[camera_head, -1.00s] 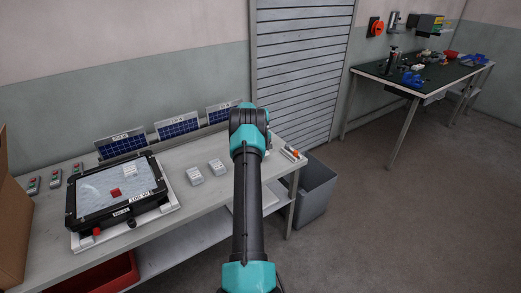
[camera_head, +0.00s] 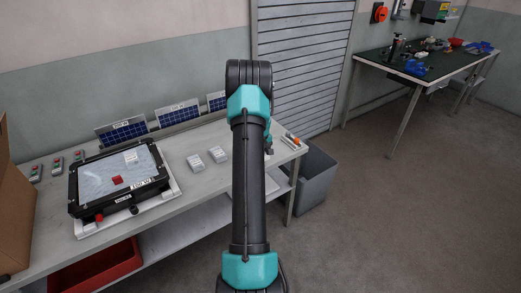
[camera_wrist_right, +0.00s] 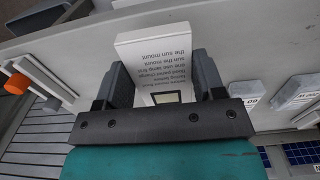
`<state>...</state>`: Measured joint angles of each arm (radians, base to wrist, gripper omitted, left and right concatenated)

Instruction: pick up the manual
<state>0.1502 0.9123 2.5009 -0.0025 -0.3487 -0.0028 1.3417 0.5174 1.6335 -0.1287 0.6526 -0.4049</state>
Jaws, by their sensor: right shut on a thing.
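The manual (camera_wrist_right: 155,50) is a white booklet with black printed text and a small picture, seen in the right wrist view. My right gripper (camera_wrist_right: 162,76) is shut on it, with one dark finger at each side. The manual stands out past the fingertips, and its lower part is hidden by the gripper body. The pale bench shows behind it; whether it is clear of the bench is hard to tell. In the head view my right arm hides the manual and most of the gripper. My left gripper is not in view.
The bench (camera_head: 185,213) carries a floodlight housing (camera_head: 118,180), two small white boxes (camera_head: 207,159) and small solar panels (camera_head: 178,113) along the back. A grey bin (camera_head: 315,180) stands at its right end. A cardboard box (camera_head: 15,215) is at the left, a red crate (camera_head: 95,270) below.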

